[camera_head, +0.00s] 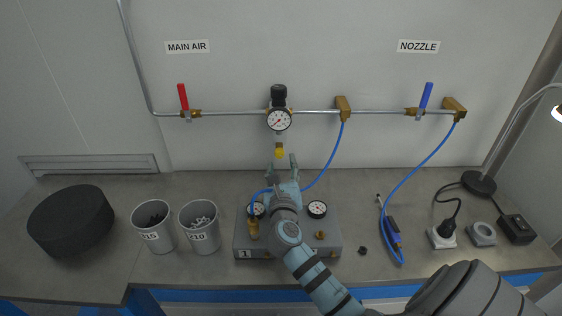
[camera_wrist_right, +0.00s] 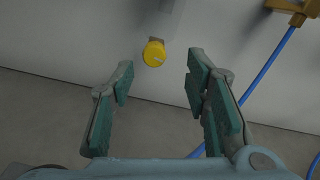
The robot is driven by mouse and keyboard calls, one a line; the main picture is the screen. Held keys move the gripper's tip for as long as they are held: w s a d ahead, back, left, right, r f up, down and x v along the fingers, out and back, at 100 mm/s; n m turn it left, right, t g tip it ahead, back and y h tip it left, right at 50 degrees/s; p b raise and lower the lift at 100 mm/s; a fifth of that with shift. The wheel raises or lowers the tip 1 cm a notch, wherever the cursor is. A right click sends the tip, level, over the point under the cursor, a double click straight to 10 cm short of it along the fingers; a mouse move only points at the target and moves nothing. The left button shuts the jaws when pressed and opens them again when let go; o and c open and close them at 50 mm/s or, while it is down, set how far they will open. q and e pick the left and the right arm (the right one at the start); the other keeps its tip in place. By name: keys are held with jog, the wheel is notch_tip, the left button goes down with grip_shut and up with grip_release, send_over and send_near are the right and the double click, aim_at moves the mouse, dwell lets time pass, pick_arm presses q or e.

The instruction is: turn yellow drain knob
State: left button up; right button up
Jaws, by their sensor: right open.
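The yellow drain knob (camera_head: 279,151) hangs at the bottom of the regulator (camera_head: 279,119) under the pipe. It also shows in the right wrist view as a round yellow cap (camera_wrist_right: 154,53) with a pale mark. My right gripper (camera_head: 281,163) is open and empty, with its fingers pointing at the wall just below the knob. In the right wrist view the knob appears beyond the two spread fingertips (camera_wrist_right: 160,75), between them and not touched. My left gripper is not in view.
A blue hose (camera_head: 330,160) runs down close to the right of my gripper. Below my arm stands a grey block with gauges (camera_head: 317,209). Two grey cups (camera_head: 200,238) stand left. The red main air handle (camera_head: 183,97) is up left, the blue nozzle handle (camera_head: 426,95) right.

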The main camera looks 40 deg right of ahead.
aim_at(279, 156)
jog(key=w, duration=0.1)
jog(key=w+d, duration=0.2)
jog(key=w, duration=0.1)
jog(key=shift+f, duration=0.4)
jog(key=shift+s+r, duration=0.25)
jog(key=shift+r, duration=0.05)
jog(key=shift+s, duration=0.1)
jog(key=c, duration=0.3)
jog(key=shift+f, duration=0.1)
grip_shut()
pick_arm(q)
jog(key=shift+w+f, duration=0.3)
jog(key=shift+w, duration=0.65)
